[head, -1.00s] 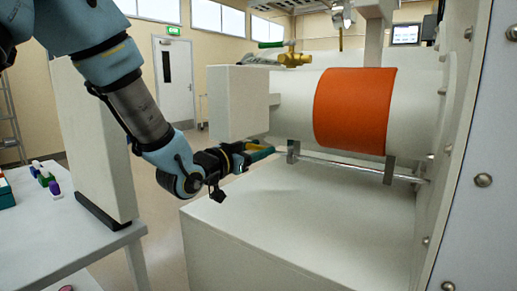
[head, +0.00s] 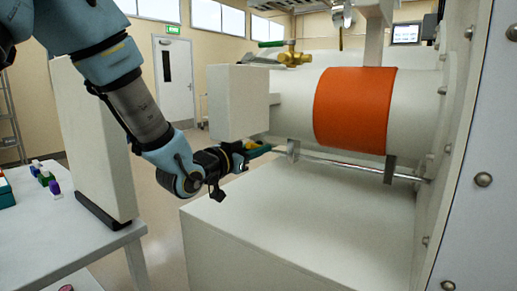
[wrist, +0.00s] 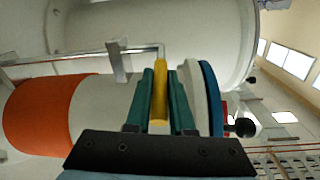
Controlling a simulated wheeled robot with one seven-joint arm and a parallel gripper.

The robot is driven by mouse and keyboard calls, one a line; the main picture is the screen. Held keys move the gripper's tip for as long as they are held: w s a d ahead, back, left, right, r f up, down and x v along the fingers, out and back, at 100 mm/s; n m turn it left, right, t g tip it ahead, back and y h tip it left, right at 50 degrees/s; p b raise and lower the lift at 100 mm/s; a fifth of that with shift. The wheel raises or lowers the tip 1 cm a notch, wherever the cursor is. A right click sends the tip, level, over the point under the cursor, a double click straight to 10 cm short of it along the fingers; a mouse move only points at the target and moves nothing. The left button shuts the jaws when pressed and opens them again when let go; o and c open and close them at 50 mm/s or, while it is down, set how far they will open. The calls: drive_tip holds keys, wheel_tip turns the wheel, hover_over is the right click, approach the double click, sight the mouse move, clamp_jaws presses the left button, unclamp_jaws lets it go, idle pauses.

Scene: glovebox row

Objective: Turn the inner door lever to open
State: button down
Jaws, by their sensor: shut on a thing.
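My gripper (head: 262,150) is low beside the white transfer cylinder, near its left end, in the head view. In the wrist view its green fingers (wrist: 160,75) are closed on both sides of a yellow bar, which looks like the door lever (wrist: 160,100). The lever runs lengthwise between the fingers. In the head view the lever is mostly hidden by the fingers and cannot be made out clearly. The inner door itself cannot be told apart.
The cylinder carries an orange band (head: 350,110); a metal rod (head: 345,166) on brackets runs beneath it. A brass valve (head: 292,58) with a green handle sits above. A white box surface (head: 310,220) lies below. A grey table (head: 60,230) stands left.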

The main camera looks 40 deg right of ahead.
idle(0.7)
drive_tip(key=shift+d+r+y+p, duration=0.1)
drive_tip(key=shift+r+y+p, duration=0.3)
drive_tip(key=shift+p, duration=0.95)
drive_tip(key=shift+y, duration=0.3)
drive_tip(key=c, duration=0.8)
unclamp_jaws()
